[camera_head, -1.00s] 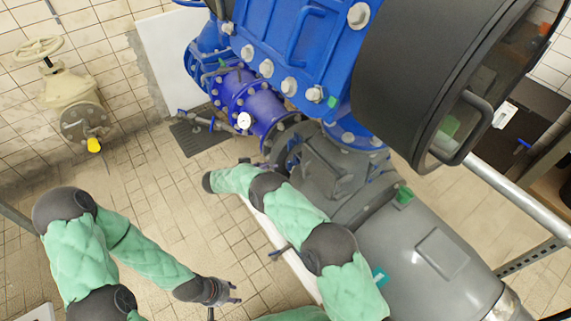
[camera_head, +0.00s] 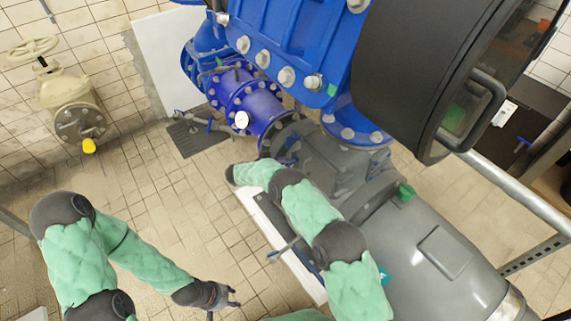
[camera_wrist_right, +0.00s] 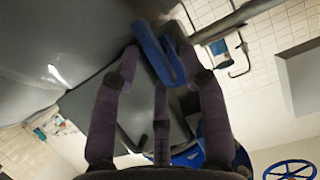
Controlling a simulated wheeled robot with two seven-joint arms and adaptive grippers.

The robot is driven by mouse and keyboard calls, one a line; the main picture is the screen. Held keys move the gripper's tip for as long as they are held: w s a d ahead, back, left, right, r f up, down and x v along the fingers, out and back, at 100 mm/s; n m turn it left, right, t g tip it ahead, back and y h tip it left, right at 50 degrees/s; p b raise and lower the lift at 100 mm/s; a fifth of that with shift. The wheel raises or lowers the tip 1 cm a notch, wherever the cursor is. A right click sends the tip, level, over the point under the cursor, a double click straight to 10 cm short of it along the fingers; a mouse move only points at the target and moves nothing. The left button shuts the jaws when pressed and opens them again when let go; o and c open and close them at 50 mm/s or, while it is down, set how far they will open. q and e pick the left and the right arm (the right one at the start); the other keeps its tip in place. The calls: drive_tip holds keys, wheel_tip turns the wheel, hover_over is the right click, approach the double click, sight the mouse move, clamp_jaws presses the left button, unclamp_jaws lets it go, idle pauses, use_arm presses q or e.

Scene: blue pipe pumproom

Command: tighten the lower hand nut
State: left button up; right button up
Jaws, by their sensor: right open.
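In the right wrist view a blue bar-like part (camera_wrist_right: 158,52) lies between the fingertips of my right gripper (camera_wrist_right: 160,66). It may be the lower hand nut, but I cannot tell for sure. The three dark fingers are spread open around it, and contact is not clear.
The large grey casing (camera_head: 430,255) and blue pump body (camera_head: 295,50) crowd the right arm. A beige valve (camera_head: 65,90) is at the left wall. The tiled floor (camera_head: 165,215) between the arms is clear.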

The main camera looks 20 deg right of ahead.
clamp_jaws()
drive_tip(key=shift+s+m, duration=0.1)
drive_tip(key=shift+m, duration=0.2)
drive_tip(key=shift+s+d+f+m+t+p, duration=0.1)
drive_tip(key=shift+s+m+t+p, duration=0.15)
drive_tip(key=shift+m+t+p, duration=0.55)
drive_tip(key=shift+s+d+f+m+t+b, duration=0.15)
drive_tip(key=shift+f+m+t+b, duration=0.25)
drive_tip(key=shift+m+t+b, duration=1.05)
drive_tip(key=shift+s+a+f+m+t+b, duration=0.15)
drive_tip(key=shift+f+m+t+b, duration=0.35)
drive_tip(key=shift+m, duration=1.7)
drive_tip(key=shift+s+d+f+m+t+b, duration=0.3)
drive_tip(key=shift+m+t+b, duration=0.75)
drive_tip(key=shift+m, duration=0.8)
drive_tip(key=shift+w+a+f+h, duration=0.1)
drive_tip(key=shift+a+h, duration=0.05)
drive_tip(key=shift+h, duration=0.25)
